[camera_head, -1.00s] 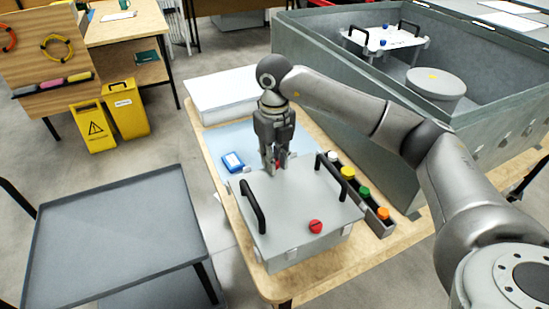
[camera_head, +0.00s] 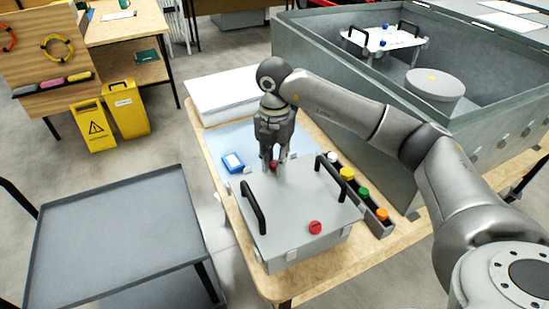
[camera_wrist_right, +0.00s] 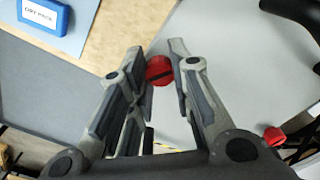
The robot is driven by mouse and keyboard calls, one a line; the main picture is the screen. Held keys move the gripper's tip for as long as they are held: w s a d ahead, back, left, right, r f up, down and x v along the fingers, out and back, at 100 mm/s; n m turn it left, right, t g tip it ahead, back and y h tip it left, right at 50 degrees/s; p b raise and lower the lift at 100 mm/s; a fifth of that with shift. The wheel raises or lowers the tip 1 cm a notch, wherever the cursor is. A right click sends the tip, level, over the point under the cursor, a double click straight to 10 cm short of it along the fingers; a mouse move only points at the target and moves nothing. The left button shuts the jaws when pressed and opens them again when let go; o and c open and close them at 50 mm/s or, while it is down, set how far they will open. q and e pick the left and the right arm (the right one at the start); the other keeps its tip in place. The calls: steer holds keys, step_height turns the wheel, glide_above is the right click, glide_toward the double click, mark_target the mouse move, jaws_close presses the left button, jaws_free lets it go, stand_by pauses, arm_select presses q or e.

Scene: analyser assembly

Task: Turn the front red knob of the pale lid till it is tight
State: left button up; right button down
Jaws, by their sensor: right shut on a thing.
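The pale grey lid (camera_head: 290,210) sits on a box on the wooden table, with two black handles. One red knob (camera_head: 273,165) is at the lid's edge farther from the head camera; it also shows in the right wrist view (camera_wrist_right: 159,71). My right gripper (camera_head: 273,168) points down over this knob, its fingers shut on the knob's sides. A second red knob (camera_head: 315,227) is at the lid's nearer edge, clear of the gripper; it shows at the right in the wrist view (camera_wrist_right: 273,136). My left gripper is out of view.
The black handles (camera_head: 252,207) and (camera_head: 330,176) stand either side of the gripper. A blue pack (camera_head: 232,162) lies beside the lid. A rack (camera_head: 378,225) of coloured caps stands to the right. A large grey tank (camera_head: 340,110) is behind. An empty grey cart (camera_head: 120,235) is at left.

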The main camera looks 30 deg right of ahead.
steer(key=m, duration=0.4)
steer(key=shift+w+d+r+m+p, duration=0.1)
steer(key=shift+r+m+p, duration=0.2)
steer(key=shift+p, duration=0.1)
steer(key=m+p, duration=0.1)
steer(key=m, duration=0.2)
steer(key=shift+m, duration=0.4)
steer(key=m+p, duration=0.1)
steer(key=m, duration=0.3)
steer(key=shift+r, duration=0.1)
steer(key=shift+r+m+p, duration=0.1)
steer(key=shift+m+p, duration=0.75)
steer(key=shift+m, duration=0.25)
steer(key=m+p, duration=0.7)
steer(key=p, duration=0.8)
steer(key=shift+p, duration=0.4)
steer(key=shift+f+m+p, duration=0.2)
steer(key=shift+m+p, duration=0.6)
steer(key=shift+p, duration=0.2)
